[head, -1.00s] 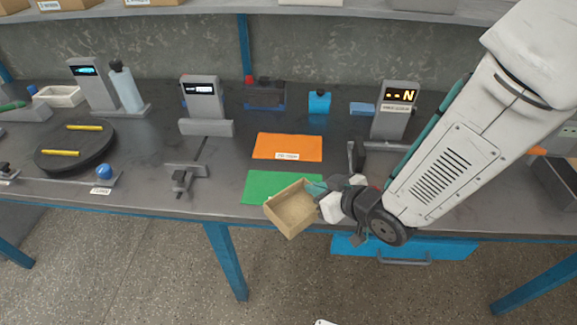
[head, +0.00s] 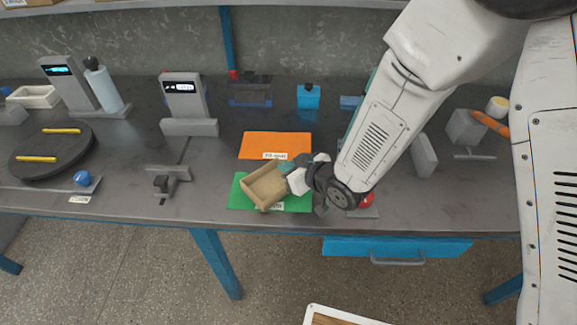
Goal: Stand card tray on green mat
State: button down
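The card tray (head: 256,190) is a tan, open-topped box in the head view. It is tilted, with its open side turned partly towards the camera. My gripper (head: 287,170) is at the tray's upper right edge and looks shut on it, though the fingertips are partly hidden. The green mat (head: 297,203) lies flat near the bench's front edge. The tray overlaps the mat in the picture and hides its middle. I cannot tell whether the tray touches the mat.
An orange mat (head: 262,144) lies just behind the green one. A grey clamp-like fixture (head: 168,180) stands to the left, beyond it a dark turntable (head: 50,165) with yellow sticks. A blue drawer (head: 345,246) is under the bench's front edge. My arm covers the right side.

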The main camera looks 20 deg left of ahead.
jog(key=shift+f, duration=0.2)
jog(key=shift+f, duration=0.15)
jog(key=c, duration=1.6)
grip_release()
jog(key=shift+c, duration=0.2)
